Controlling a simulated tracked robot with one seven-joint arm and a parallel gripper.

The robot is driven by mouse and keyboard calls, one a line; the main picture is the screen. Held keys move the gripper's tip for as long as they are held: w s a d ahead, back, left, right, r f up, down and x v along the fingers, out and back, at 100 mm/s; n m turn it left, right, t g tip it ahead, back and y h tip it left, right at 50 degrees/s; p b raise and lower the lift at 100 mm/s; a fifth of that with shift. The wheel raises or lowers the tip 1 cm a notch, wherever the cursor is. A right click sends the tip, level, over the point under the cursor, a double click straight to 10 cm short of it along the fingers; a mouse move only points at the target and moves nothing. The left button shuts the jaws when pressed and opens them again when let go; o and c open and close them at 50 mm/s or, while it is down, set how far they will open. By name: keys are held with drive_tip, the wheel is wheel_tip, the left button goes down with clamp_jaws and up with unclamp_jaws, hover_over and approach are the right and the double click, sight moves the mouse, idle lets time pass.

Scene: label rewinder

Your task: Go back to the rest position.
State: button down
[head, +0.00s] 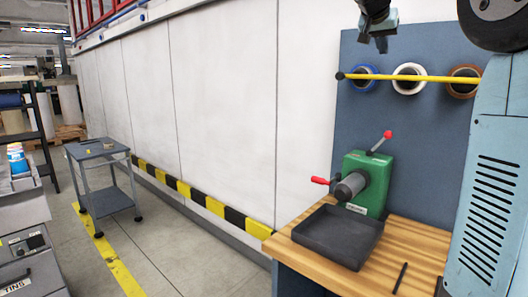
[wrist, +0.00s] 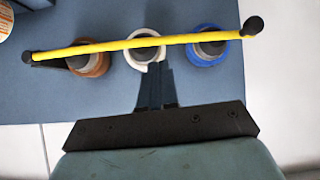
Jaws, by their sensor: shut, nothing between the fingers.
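My gripper (head: 381,46) hangs at the top of the head view, in front of the blue-grey back panel (head: 420,135) and above the row of rolls. Its fingers are together and hold nothing. In the wrist view the closed fingers (wrist: 155,68) point toward the white roll (wrist: 150,48), overlapping its lower edge in the picture; I cannot tell the distance. A yellow bar (wrist: 195,39) runs across a brown roll (wrist: 87,62), the white roll and a blue roll (wrist: 208,50).
A green rewinder (head: 368,180) with red-knobbed handles stands on the wooden bench (head: 318,262), behind a dark tray (head: 325,236). A black pen-like stick (head: 400,278) lies at the right. A grey trolley (head: 98,150) stands left by the white wall. The floor between is clear.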

drive_tip(key=s+a+f+n+y, duration=0.2)
drive_tip(key=s+a+f, duration=0.2)
drive_tip(key=s+f, duration=0.7)
drive_tip(key=s+a+f+n+g+y, duration=0.1)
drive_tip(key=s+a+f, duration=0.4)
drive_tip(key=s+f, duration=0.6)
drive_tip(key=s+a+f+n+g+y, duration=0.1)
drive_tip(key=s+a+f+n+y, duration=0.3)
drive_tip(key=s+f, duration=0.7)
drive_tip(key=shift+s+a+f+n, duration=0.3)
drive_tip(key=shift+s+a, duration=0.4)
drive_tip(key=shift+s, duration=0.3)
